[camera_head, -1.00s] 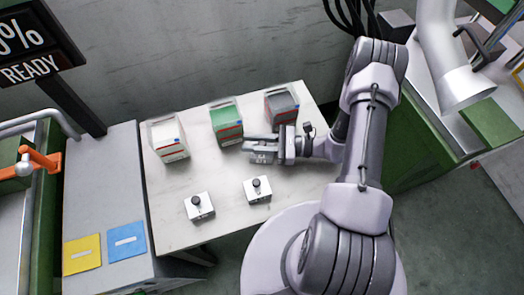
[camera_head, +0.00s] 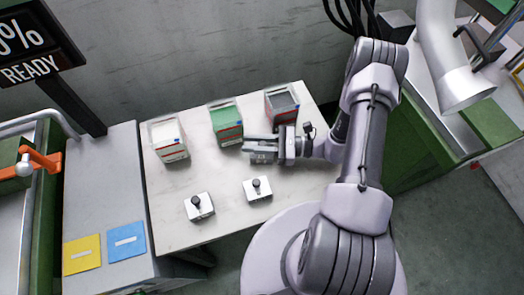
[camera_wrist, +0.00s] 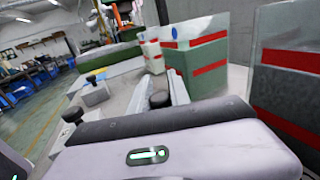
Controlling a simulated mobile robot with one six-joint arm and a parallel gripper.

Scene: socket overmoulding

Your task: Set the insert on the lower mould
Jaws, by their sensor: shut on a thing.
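My gripper (camera_head: 262,147) is over the white table, in front of the green and grey bins. It is shut on a small silver piece (camera_head: 262,158), which I take to be the insert and which is mostly hidden under the fingers. In the wrist view a black knob (camera_wrist: 158,99) shows between the fingers, seemingly on the held piece. Two similar silver blocks with black knobs stand upright on the table, one at the left (camera_head: 200,206) and one nearer the middle (camera_head: 257,189). I cannot make out the lower mould for certain.
Three open bins stand along the table's back: white (camera_head: 168,140), green (camera_head: 226,122) and grey (camera_head: 282,105). A grey side table (camera_head: 100,190) with yellow (camera_head: 82,254) and blue (camera_head: 126,241) pads is left. Green machines stand at both sides. The table's front is mostly clear.

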